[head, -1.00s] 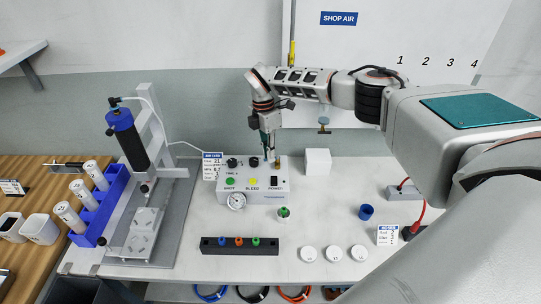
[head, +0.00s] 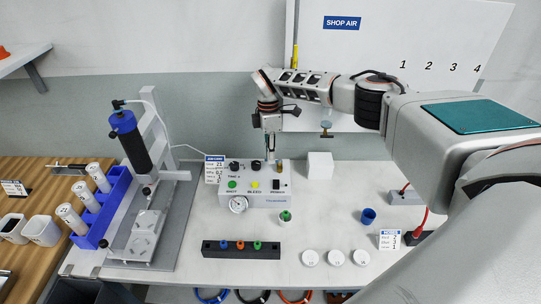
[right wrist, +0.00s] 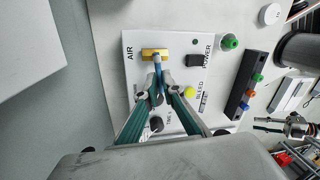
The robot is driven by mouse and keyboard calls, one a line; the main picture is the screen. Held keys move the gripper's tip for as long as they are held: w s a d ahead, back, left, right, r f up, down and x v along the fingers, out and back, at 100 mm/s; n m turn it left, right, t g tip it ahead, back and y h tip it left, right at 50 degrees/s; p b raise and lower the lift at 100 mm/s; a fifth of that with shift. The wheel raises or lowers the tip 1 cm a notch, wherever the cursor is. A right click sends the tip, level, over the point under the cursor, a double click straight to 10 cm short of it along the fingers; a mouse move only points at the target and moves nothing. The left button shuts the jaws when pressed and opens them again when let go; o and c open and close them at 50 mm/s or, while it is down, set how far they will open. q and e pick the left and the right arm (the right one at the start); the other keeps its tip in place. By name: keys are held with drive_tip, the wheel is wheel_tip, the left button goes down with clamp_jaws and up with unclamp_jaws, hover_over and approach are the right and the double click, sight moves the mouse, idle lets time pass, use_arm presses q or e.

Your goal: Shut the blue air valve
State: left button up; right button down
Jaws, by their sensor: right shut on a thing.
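The blue air valve has a blue lever (right wrist: 157,68) on a brass body (right wrist: 147,54). It sits on top of the white control box (head: 254,200), beside the printed word AIR. My right gripper (right wrist: 158,87) is shut on the free end of the blue lever. The lever lies roughly crosswise to the brass body. In the head view the right gripper (head: 271,157) points down at the box's back right, and its fingers partly hide the valve.
The box carries a black power switch (head: 278,184), a yellow button (head: 255,185), a green button (head: 232,184) and a gauge (head: 238,204). A white block (head: 320,165) stands to the right. A dispenser stand (head: 145,190) is at the left.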

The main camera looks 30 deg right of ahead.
drive_tip(key=shift+w+r, duration=0.2)
drive_tip(key=c, duration=2.2)
unclamp_jaws()
drive_tip(key=shift+f, duration=0.1)
drive_tip(key=shift+s, duration=0.15)
